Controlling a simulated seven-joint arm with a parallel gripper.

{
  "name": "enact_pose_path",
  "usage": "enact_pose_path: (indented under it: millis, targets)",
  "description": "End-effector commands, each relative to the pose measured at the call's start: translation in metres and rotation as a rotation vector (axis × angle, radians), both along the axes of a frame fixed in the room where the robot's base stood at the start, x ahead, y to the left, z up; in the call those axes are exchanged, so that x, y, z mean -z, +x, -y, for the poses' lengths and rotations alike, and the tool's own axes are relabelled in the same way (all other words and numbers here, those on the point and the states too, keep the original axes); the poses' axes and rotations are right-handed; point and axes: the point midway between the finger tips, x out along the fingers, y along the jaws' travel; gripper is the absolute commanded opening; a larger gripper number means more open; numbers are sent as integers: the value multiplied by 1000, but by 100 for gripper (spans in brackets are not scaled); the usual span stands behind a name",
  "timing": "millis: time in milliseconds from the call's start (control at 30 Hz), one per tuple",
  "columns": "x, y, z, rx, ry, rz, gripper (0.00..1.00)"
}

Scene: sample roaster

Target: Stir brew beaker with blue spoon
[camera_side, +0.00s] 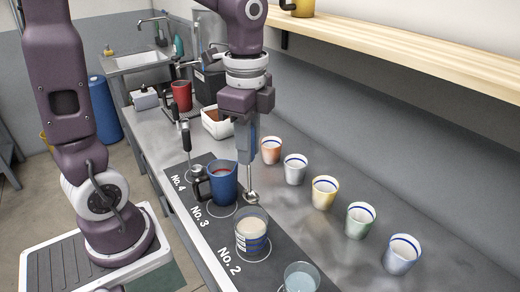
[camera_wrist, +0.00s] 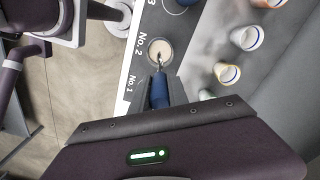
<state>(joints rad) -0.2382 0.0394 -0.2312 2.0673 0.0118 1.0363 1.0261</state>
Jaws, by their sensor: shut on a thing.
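The blue spoon (camera_side: 252,197) hangs tip down from my gripper (camera_side: 246,150), which is shut on its blue handle. In the wrist view the blue handle (camera_wrist: 159,92) sits between the fingers of my gripper (camera_wrist: 160,103). A clear beaker with a pale tan liquid and dark blue markings (camera_side: 252,238) stands upright on the No. 2 spot. The spoon's metal end shows just above the beaker's rim in the side view. In the wrist view it overlaps the beaker's mouth (camera_wrist: 161,47).
A dark blue mug (camera_side: 222,184) stands on No. 3, close to the spoon. A glass of bluish liquid (camera_side: 301,278) stands at the front. Several striped cups (camera_side: 324,192) line the right side. A wooden shelf (camera_side: 410,50) runs along the wall above.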

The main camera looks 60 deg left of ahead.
Motion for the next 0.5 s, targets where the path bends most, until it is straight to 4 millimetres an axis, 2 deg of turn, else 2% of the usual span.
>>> enact_pose_path:
  millis: [233, 500]
  targets:
    - [7, 0, 0, 1, 0, -2, 0]
    - [38, -1, 1, 2, 0, -4, 0]
